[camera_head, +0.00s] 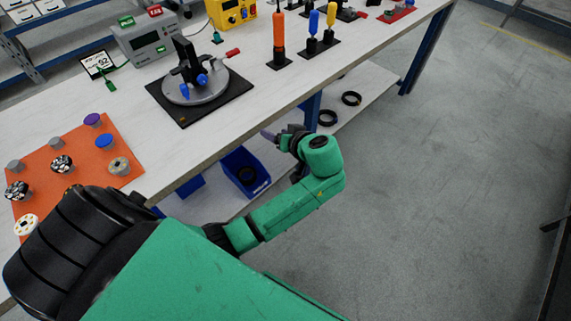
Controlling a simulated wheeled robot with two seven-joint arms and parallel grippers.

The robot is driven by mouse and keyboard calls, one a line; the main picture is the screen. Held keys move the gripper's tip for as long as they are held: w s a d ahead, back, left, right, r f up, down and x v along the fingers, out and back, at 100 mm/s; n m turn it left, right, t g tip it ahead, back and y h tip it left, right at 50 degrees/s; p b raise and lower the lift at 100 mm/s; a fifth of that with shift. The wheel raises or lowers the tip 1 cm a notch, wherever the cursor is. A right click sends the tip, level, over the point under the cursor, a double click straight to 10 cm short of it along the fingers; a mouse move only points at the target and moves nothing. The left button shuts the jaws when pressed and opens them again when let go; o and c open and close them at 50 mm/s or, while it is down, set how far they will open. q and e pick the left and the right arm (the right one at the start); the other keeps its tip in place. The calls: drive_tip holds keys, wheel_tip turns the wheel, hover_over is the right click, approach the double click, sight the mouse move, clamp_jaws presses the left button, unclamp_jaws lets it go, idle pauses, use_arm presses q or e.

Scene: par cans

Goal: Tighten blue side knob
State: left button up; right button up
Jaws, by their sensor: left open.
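A black clamp-like fixture (186,60) stands on a round grey plate, on a square black base (215,110) on the bench. A blue knob (202,80) sits at its side, and a second blue piece (185,90) is at the plate's front edge. I cannot tell how tight either is. A red-tipped handle (232,53) sticks out to the right. My left gripper (270,135) is open, beside the bench's front edge, right of and in front of the fixture, touching neither knob. Its fingers are small and partly hidden by my wrist. My right gripper is out of view.
An orange board (120,150) with several knobs lies at the left. Orange (279,35), blue and yellow-handled tools stand to the right. A grey meter (145,40) is behind. Blue bins (240,165) and black rings (352,98) are on the lower shelf.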

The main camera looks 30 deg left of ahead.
use_arm(q)
wheel_tip(320, 180, down, 12)
drive_tip(key=m+h, duration=0.2)
drive_tip(key=m, duration=0.2)
drive_tip(key=shift+s+d+r+m+h+p, duration=0.15)
drive_tip(key=shift+s+d+m+h+p, duration=0.2)
drive_tip(key=shift+d+h+p, duration=0.1)
